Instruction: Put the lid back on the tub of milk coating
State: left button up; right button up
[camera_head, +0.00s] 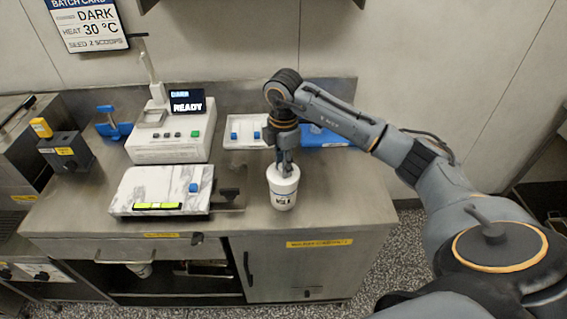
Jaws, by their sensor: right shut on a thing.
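The white tub (283,199) with dark lettering stands upright near the front edge of the steel counter, right of centre. A white lid (274,173) is at the tub's mouth, under my right gripper. My right gripper (286,172) points straight down over the tub and is shut on the lid. The fingers hide the middle of the lid. I cannot tell whether the lid is seated or held just above the rim. My left gripper is not in view.
A marble slab (140,190) with a blue knob lies left of the tub. Behind it stands a white machine (170,150) whose screen reads READY. A white tray (240,133) and a blue item (325,138) lie behind my gripper. The counter right of the tub is clear.

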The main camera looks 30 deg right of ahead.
jog(key=shift+f, duration=0.1)
dwell(0.7)
jog(key=o, duration=1)
jog(key=shift+o, duration=0.5)
jog(key=o, duration=0.4)
jog(key=shift+r+p, duration=2.65)
jog(key=shift+r, duration=0.9)
grip_shut()
